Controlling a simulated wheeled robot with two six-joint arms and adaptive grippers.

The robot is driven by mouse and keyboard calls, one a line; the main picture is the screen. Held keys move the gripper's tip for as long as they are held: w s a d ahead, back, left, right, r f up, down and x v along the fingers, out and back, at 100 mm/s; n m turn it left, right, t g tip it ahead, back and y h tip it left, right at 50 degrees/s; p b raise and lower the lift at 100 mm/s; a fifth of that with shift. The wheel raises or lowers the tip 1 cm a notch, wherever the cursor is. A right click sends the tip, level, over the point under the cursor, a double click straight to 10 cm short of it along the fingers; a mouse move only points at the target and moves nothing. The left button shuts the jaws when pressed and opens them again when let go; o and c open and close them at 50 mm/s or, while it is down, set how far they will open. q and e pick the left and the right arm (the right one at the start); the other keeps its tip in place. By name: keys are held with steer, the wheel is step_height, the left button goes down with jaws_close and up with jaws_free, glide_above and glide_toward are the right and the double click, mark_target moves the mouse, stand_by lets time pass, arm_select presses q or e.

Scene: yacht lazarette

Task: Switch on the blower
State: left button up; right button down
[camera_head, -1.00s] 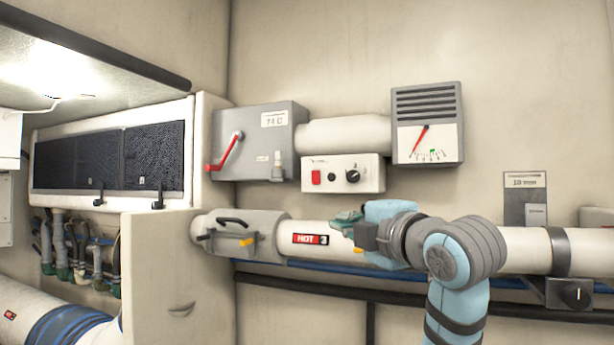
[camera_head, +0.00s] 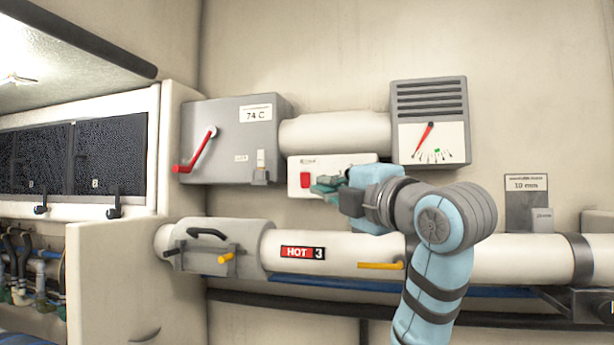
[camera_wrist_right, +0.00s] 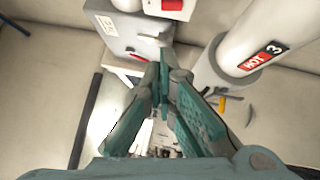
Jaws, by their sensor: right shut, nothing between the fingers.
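A white control box (camera_head: 298,163) with a red rocker switch (camera_head: 306,180) on its left side is on the wall. The red switch also shows at the top edge of the right wrist view (camera_wrist_right: 172,4). My right gripper (camera_head: 322,188) is shut and empty, with its green fingertips in front of the box, just right of the red switch. I cannot tell whether they touch it. The gripper and wrist hide the box's knob and lower right part. In the right wrist view its fingers (camera_wrist_right: 165,62) point toward the grey box. My left gripper is not in view.
A grey box (camera_head: 225,150) with a red lever and a "74 C" label stands left of it. A vented gauge (camera_head: 430,125) is at right. A pipe marked HOT 3 (camera_head: 345,245), with yellow handles, runs below. A side cabinet (camera_head: 120,285) projects at left.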

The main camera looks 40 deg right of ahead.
steer(key=p, duration=0.2)
glide_toward(305, 180)
steer(key=w+a+r, duration=0.1)
steer(key=w+a, duration=0.3)
steer(key=a, duration=0.1)
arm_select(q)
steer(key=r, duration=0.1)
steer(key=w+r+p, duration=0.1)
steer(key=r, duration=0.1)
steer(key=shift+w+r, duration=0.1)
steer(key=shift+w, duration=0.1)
arm_select(e)
steer(key=w+d, duration=0.1)
steer(key=d, duration=0.1)
steer(key=w+d+r, duration=0.1)
steer(key=w+d, duration=0.1)
steer(key=shift+s, duration=0.15)
